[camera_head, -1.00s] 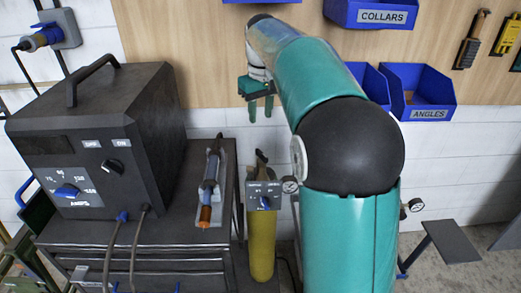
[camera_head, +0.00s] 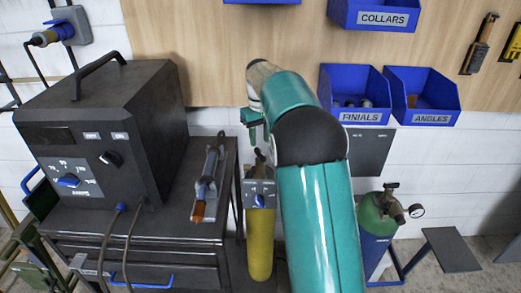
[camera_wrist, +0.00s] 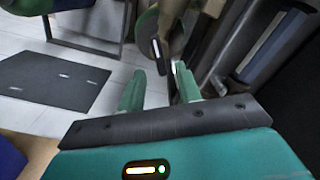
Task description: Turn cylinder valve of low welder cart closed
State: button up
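The welder cart (camera_head: 150,250) stands at the left and carries a black welder (camera_head: 100,130). A yellow cylinder (camera_head: 260,245) stands at the cart's right side. A grey dial panel with a blue knob (camera_head: 260,200) is in front of its upper part. The dark cylinder valve (camera_head: 259,158) shows at its top, partly hidden and small. My gripper (camera_head: 259,140) points down just above the valve; I cannot tell if they touch. In the wrist view its two green fingers stand apart (camera_wrist: 160,80), with dark, blurred shapes beyond them.
A torch (camera_head: 207,185) lies in a holder on the cart top. Blue bins (camera_head: 357,95) hang on the wall board. A green-topped blue cylinder (camera_head: 375,220) with a gauge stands at the right. A dark plate (camera_head: 452,250) is at the far right.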

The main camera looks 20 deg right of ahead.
aim_at(260, 152)
notch_tip(260, 152, down, 5)
jog(key=shift+d+f, duration=0.1)
jog(key=shift+f, duration=0.05)
jog(key=shift+c, duration=0.2)
grip_shut()
